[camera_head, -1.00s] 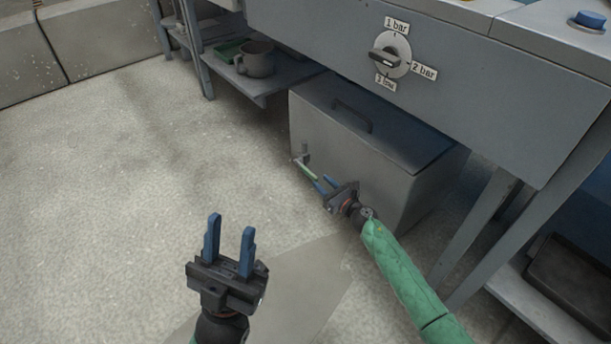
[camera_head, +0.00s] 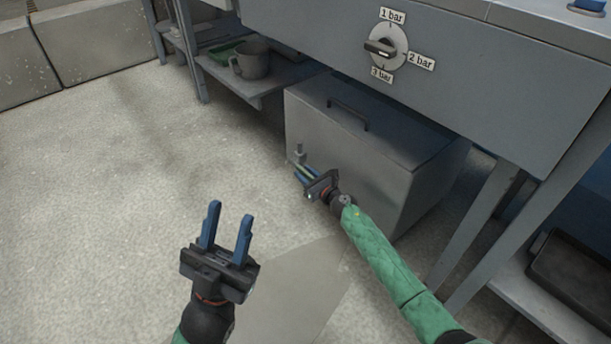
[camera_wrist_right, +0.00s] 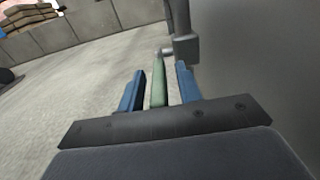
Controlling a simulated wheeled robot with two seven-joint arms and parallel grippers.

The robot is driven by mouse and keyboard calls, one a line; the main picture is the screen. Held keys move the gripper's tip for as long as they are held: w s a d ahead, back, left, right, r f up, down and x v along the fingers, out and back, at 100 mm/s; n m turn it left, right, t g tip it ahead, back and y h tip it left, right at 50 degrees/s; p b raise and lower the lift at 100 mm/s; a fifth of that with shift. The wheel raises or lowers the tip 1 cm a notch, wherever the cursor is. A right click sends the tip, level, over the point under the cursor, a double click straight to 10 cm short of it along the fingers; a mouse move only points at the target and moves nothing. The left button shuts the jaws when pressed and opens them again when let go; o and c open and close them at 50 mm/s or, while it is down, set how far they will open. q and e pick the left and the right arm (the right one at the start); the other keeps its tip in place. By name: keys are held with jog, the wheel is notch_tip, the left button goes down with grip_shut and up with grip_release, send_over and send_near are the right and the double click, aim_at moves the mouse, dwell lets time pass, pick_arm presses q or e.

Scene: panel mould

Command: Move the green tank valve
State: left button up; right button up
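The green tank valve handle (camera_head: 308,169) is a thin lever on a grey fitting (camera_head: 299,153) at the lower left corner of the grey tank (camera_head: 350,165). My right gripper (camera_head: 303,173) is at the handle, with its blue fingers open on either side of it. In the right wrist view the green handle (camera_wrist_right: 159,88) lies between the two fingers (camera_wrist_right: 160,88), with gaps on both sides. My left gripper (camera_head: 228,225) is open and empty above the floor, left of the tank.
A grey bench with a pressure dial (camera_head: 385,46) overhangs the tank. A mug (camera_head: 250,62) and a green tray (camera_head: 222,52) sit on a low shelf behind. A bench leg (camera_head: 475,222) stands at right. The floor at left is clear.

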grip_shut()
dwell(0.3)
